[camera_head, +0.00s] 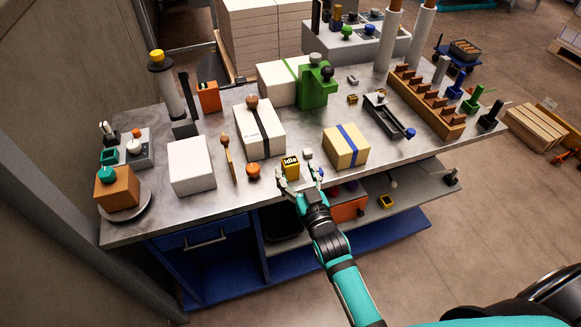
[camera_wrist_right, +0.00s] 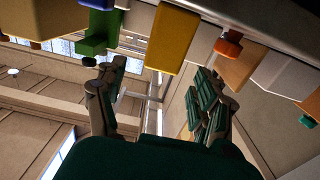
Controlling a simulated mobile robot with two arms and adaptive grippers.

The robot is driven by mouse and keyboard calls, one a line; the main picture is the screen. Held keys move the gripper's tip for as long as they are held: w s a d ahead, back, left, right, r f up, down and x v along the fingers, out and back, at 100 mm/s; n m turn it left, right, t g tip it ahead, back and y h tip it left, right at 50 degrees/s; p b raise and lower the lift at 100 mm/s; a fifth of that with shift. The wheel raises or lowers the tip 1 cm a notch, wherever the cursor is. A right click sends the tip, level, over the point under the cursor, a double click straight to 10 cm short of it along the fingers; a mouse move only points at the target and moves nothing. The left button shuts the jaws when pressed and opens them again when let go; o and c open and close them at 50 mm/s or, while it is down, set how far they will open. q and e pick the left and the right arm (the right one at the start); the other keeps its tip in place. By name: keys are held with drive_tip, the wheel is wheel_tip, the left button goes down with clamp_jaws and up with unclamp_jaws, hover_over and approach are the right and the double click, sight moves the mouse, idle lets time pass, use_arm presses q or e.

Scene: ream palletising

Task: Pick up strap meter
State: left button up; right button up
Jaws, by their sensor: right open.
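I take the strap meter to be the small yellow box (camera_head: 290,167) with a dark "Idle" display, upright near the front edge of the grey workbench. It also shows in the right wrist view as a yellow block (camera_wrist_right: 172,38), beyond and roughly between the fingertips. My right gripper (camera_head: 300,183) is open at the bench's front edge, just in front of the yellow box. In the wrist view its two fingers (camera_wrist_right: 160,72) are spread wide with nothing between them. Whether a fingertip touches the box cannot be told. My left gripper is not in view.
An orange knob (camera_head: 253,170) stands left of the meter. A small white piece (camera_head: 307,153) and a tan box with a blue band (camera_head: 346,146) stand to its right. A wooden brush (camera_head: 228,158) and white boxes (camera_head: 191,164) are farther left. The lower shelf (camera_head: 410,200) juts out below.

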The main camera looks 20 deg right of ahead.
sight(290, 161)
drive_tip(key=w+p, duration=0.1)
drive_tip(key=w, duration=0.3)
drive_tip(key=shift+w+a, duration=0.15)
drive_tip(key=shift+w, duration=0.2)
drive_tip(key=shift+s, duration=0.1)
drive_tip(key=shift+c, duration=1.1)
drive_tip(key=c, duration=0.9)
drive_tip(key=shift+c, duration=1.1)
drive_tip(key=shift+r, duration=0.15)
